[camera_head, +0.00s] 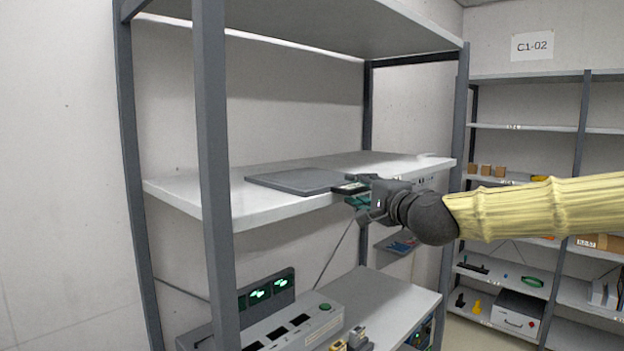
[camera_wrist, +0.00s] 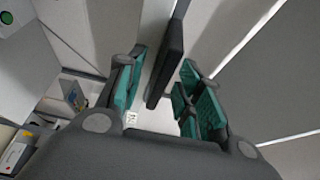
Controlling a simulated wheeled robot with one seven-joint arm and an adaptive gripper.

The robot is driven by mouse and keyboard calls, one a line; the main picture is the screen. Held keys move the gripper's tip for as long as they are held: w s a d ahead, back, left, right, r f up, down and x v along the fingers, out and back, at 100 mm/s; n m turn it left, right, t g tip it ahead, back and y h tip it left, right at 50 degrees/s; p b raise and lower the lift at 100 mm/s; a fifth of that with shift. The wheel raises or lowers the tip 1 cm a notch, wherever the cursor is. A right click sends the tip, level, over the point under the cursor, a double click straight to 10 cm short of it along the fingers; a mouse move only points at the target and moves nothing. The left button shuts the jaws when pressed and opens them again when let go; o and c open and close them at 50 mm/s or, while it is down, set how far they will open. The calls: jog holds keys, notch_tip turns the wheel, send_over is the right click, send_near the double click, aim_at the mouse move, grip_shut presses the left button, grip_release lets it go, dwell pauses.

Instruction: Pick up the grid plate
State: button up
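A flat dark grey plate (camera_head: 295,181) lies on the middle shelf, near its front edge. No grid pattern shows on it, so I cannot be sure it is the grid plate. My gripper (camera_head: 352,194) is at the shelf's front edge, by the plate's right end. In the wrist view my gripper (camera_wrist: 158,95) is open, with green finger pads. A dark slab (camera_wrist: 170,60) shows edge-on between the fingers, with gaps visible on both sides. I cannot tell whether this slab is the same plate. The fingers partly hide that end in the head view.
The middle shelf (camera_head: 185,196) is otherwise mostly bare. A grey upright post (camera_head: 212,150) stands at its front left. Below is a console (camera_head: 290,328) with green displays. Another rack (camera_head: 525,126) with small items stands at the right.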

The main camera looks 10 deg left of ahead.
grip_shut()
jog(key=shift+r, duration=0.15)
